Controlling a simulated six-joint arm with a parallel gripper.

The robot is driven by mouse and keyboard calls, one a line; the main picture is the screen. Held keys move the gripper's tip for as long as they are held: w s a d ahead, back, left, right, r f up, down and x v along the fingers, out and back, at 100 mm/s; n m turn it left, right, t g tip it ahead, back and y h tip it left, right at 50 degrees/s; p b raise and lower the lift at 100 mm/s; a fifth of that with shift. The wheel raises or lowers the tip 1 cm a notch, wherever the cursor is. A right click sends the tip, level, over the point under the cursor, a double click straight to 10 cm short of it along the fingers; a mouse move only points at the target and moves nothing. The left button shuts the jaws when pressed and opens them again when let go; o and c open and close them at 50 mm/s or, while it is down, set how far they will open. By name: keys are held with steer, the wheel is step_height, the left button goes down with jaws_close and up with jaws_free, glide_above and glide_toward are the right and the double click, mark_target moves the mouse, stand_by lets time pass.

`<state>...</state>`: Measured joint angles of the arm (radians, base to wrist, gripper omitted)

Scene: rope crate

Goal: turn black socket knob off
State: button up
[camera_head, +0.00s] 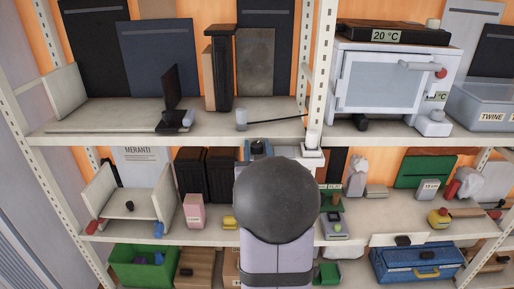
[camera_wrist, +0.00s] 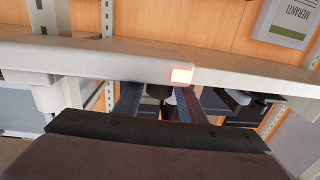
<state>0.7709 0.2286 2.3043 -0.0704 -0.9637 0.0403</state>
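My gripper (camera_wrist: 158,97) points at the pale shelf edge in the wrist view, its two dark fingers apart. Something small, dark and pale shows between them; I cannot tell whether it is held or lies behind. A small lit red-and-white switch (camera_wrist: 181,75) glows on the shelf edge just above the right finger. In the head view my dark round arm link covers much of the middle shelf. A white socket-like box (camera_head: 312,153) sits on the upright just right of it, with a dark cable running to it. I cannot make out the black socket knob clearly.
A green crate (camera_head: 120,262) and a blue toolbox (camera_head: 390,265) are below.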

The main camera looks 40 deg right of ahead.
mark_target(258, 151)
steer(key=c, duration=0.7)
steer(key=shift+n+t+y+b, duration=0.7)
steer(key=shift+n+y, duration=0.1)
steer(key=shift+y, duration=0.2)
steer(key=o, duration=0.8)
steer(key=shift+c, duration=0.2)
steer(key=shift+s, duration=0.1)
steer(key=shift+b+v, duration=1)
steer(key=shift+v, duration=2.65)
